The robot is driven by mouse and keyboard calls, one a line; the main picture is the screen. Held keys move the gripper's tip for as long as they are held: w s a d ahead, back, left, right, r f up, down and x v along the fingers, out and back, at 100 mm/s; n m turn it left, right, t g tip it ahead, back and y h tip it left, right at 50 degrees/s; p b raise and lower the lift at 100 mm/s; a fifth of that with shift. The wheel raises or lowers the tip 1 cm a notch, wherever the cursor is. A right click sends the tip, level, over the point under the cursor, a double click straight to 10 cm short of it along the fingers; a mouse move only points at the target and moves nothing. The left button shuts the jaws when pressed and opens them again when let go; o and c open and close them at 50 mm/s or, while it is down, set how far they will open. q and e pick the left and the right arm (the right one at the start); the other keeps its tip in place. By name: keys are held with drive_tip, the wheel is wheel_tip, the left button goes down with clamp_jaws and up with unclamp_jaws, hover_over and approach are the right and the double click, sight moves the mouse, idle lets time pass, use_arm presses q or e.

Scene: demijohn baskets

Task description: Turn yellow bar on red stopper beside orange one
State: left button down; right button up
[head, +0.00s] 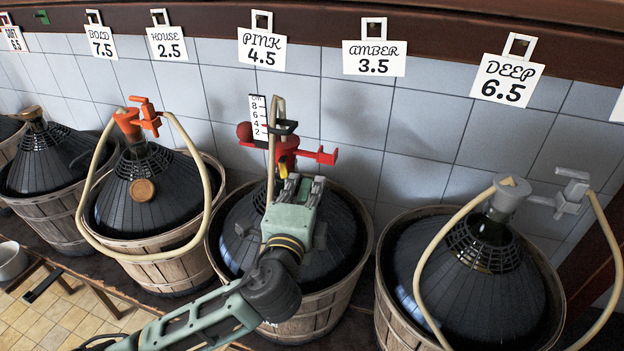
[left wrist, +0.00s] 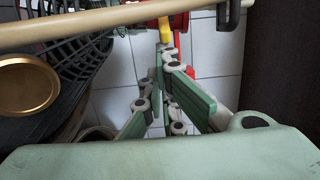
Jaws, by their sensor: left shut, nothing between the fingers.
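The red stopper (head: 288,147) tops the middle demijohn, with a red tap handle sticking out to the right. Its yellow bar (head: 283,168) shows just above my left gripper (head: 293,182), pointing down. The orange stopper (head: 138,118) tops the demijohn to the left. My left gripper is shut and empty, in front of the red stopper and over the demijohn's dark shoulder. In the left wrist view the yellow bar (left wrist: 165,30) and part of the red stopper (left wrist: 179,22) lie just beyond the gripper's fingertips (left wrist: 168,55). I cannot tell if they touch. My right gripper is out of view.
A pale hose (head: 272,150) and a white scale card (head: 259,118) stand beside the red stopper. A grey stopper (head: 511,195) with a hose tops the right demijohn. Slatted baskets stand in a row against the tiled wall (head: 430,130), under hanging name cards.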

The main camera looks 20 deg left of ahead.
use_arm(q)
drive_tip(key=shift+s+a+m+h, duration=0.65)
drive_tip(key=shift+a+m+h, duration=0.05)
drive_tip(key=shift+h, duration=0.4)
drive_tip(key=shift+s+a+m+h, duration=0.65)
drive_tip(key=shift+m+h, duration=0.05)
drive_tip(key=shift+h, duration=0.4)
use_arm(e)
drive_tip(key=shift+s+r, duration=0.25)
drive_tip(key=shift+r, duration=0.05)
use_arm(q)
drive_tip(key=shift+a, duration=0.2)
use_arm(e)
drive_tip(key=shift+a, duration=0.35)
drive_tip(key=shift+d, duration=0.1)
